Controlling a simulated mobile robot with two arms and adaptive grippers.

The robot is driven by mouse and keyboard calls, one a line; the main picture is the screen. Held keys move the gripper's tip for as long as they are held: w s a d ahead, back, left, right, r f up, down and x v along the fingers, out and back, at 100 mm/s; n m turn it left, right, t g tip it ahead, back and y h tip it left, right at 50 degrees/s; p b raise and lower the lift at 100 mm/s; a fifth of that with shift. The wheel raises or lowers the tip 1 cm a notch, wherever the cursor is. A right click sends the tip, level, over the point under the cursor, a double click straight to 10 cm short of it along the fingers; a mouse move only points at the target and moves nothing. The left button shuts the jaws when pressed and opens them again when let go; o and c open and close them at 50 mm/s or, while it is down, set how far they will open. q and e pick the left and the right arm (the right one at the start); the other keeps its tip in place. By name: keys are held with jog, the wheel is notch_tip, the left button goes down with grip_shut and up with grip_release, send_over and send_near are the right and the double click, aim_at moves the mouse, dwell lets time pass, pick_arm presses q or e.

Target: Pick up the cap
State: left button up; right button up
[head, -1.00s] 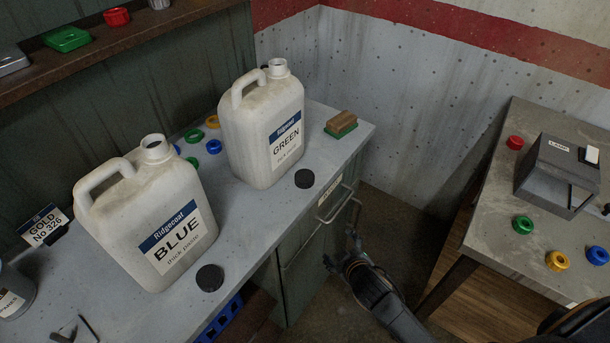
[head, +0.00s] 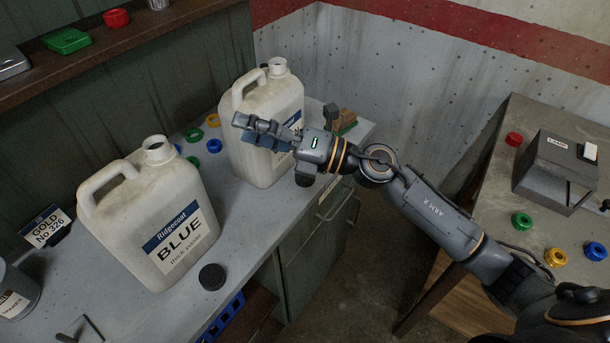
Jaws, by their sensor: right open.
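One black cap (head: 212,277) lies flat on the grey bench in front of the BLUE jug (head: 150,215). A second black cap (head: 304,180) lies by the GREEN jug (head: 252,165), partly hidden by my right gripper. Both jugs stand upright with open necks. My right gripper (head: 250,130) reaches in from the right, held above the bench in front of the GREEN jug, covering part of its label. It is open and holds nothing, apart from both black caps. My left gripper is not in view.
Small green, yellow and blue rings (head: 213,146) lie behind the jugs. A wooden brush (head: 347,122) is at the bench's far end. A second table (head: 540,130) at right holds a grey box (head: 558,172) and coloured rings.

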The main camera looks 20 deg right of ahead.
notch_tip(320, 180, down, 2)
jog(key=n+g+h, duration=0.2)
jog(key=n+g, duration=0.2)
jog(key=n, duration=0.1)
jog(key=n+g+h, duration=0.2)
jog(key=n+h, duration=0.2)
jog(key=h, duration=0.7)
send_near(302, 181)
jog(key=shift+w+a+f+p, duration=0.2)
jog(key=shift+w+f+p, duration=0.65)
jog(key=shift+w+f, duration=0.3)
jog(key=shift+w+a+f, duration=0.15)
jog(key=shift+w+f, duration=0.1)
jog(key=shift+f, duration=0.1)
jog(key=shift+w+f+p, duration=0.15)
jog(key=shift+f+p, duration=0.2)
jog(key=x, duration=0.1)
jog(key=p+x, duration=0.1)
jog(key=x, duration=0.1)
jog(key=shift+w+f, duration=0.2)
jog(key=shift+f, duration=0.15)
jog(key=shift+w+f, duration=0.15)
jog(key=shift+f, duration=0.2)
